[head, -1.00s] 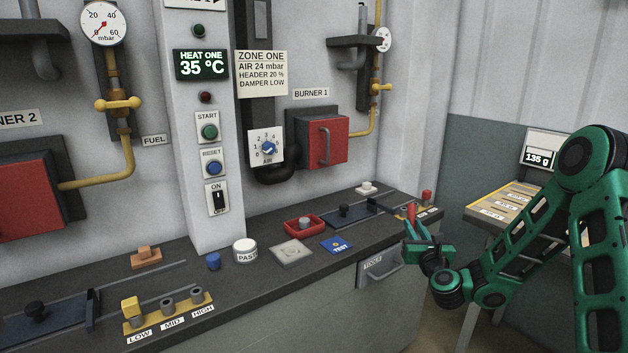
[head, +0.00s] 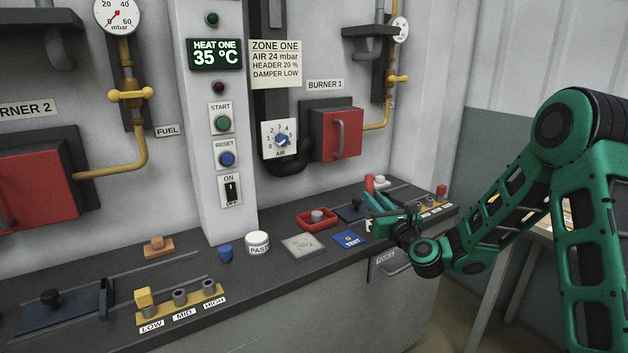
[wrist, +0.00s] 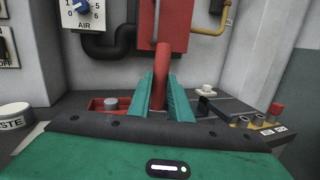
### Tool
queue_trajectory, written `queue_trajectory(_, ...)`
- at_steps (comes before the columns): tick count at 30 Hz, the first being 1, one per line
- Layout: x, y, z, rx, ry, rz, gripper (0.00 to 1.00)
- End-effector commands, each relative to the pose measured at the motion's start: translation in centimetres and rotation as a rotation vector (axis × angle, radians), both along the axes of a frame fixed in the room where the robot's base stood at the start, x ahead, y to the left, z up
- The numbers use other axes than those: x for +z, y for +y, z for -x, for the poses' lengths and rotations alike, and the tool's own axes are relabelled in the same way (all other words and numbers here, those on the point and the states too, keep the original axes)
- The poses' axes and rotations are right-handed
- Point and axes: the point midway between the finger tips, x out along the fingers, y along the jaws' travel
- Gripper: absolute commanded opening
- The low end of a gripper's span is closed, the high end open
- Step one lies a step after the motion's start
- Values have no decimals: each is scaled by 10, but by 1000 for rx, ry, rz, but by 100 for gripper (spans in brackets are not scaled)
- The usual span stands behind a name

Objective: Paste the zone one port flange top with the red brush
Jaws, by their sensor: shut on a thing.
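My gripper (head: 376,206) is shut on the red brush (head: 368,183) over the right half of the dark bench. In the wrist view the brush (wrist: 160,75) stands upright between the two green fingers (wrist: 163,97), in front of the red burner 1 box (wrist: 165,30). Its lower end is hidden. A white paste pot (head: 257,241) stands on the bench to the left of my gripper. A small white flanged piece (head: 381,180) sits behind my gripper, and a red tray (head: 305,224) with a grey round piece lies left of it. I cannot tell which part is the port flange.
A grey plate (head: 303,245) and a blue TEST plate (head: 349,240) lie near the front edge. A dark slide with a knob (head: 353,206) is beside my gripper. The burner box and pipes stand behind.

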Motion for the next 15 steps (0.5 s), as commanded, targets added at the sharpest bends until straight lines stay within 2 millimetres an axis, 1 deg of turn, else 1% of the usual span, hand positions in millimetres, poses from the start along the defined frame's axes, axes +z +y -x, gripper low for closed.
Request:
queue_trajectory(1, 15, 26, 4, 54, -14, 1, 0)
queue_trajectory(2, 21, 39, 7, 83, -17, -2, 0)
queue_trajectory(3, 30, 57, 12, 123, -22, -2, 0)
queue_trajectory(7, 56, 107, 28, 237, -32, -6, 0)
queue_trajectory(9, 67, 128, 36, 285, -35, -8, 0)
queue_trajectory(12, 80, 150, 46, 337, -38, -10, 0)
queue_trajectory(15, 87, 163, 53, 369, -39, -10, 0)
